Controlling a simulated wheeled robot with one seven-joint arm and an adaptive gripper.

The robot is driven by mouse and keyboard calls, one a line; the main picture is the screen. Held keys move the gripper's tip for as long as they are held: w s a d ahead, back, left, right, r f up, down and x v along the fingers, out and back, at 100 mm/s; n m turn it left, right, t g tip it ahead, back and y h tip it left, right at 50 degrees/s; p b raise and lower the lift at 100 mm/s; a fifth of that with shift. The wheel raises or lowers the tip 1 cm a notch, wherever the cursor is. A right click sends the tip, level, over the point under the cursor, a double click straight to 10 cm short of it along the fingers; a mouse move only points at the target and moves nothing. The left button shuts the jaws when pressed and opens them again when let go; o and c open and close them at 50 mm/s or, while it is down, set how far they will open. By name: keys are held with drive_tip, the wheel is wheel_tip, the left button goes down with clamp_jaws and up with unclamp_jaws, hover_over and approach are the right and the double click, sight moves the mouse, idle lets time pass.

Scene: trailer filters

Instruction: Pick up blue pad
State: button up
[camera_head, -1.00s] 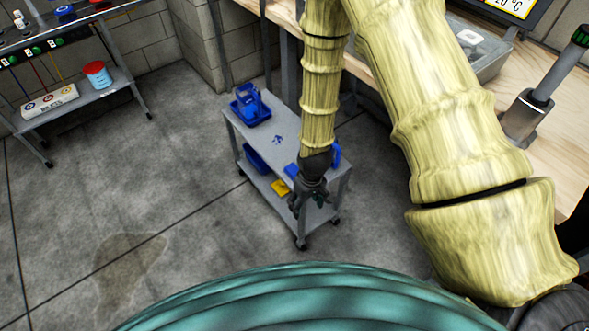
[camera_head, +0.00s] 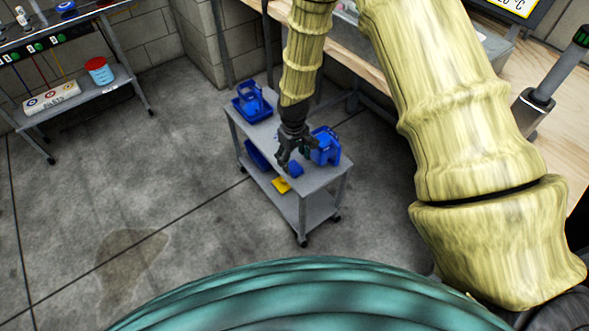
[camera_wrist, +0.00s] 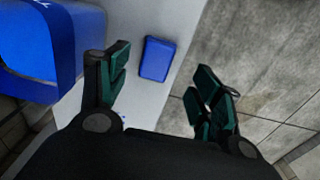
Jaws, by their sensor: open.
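The blue pad (camera_wrist: 157,59) is a small rounded blue rectangle. It lies flat on the light grey top of the cart (camera_wrist: 172,20), near its edge, in the wrist view. In the head view the pad (camera_head: 295,169) shows just right of my fingers. My gripper (camera_wrist: 160,92) is open and empty; its dark green fingertips stand apart on either side of the pad's lower end as seen in the wrist view. In the head view my gripper (camera_head: 291,161) hangs over the cart. I cannot tell its exact height above the pad.
A blue caddy (camera_head: 325,146) stands on the cart right of my gripper, and another blue caddy (camera_head: 252,102) stands at its far left end. A wooden workbench (camera_head: 483,110) is at the right.

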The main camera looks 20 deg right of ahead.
sight(295, 167)
drive_tip(key=shift+w+d+f+b, duration=0.1)
drive_tip(key=shift+f+b, duration=0.05)
drive_tip(key=shift+f, duration=1.2)
drive_tip(key=shift+w+d+f+b, duration=0.1)
drive_tip(key=shift+f+b, duration=0.05)
drive_tip(key=shift+f, duration=1.2)
drive_tip(key=c, duration=0.9)
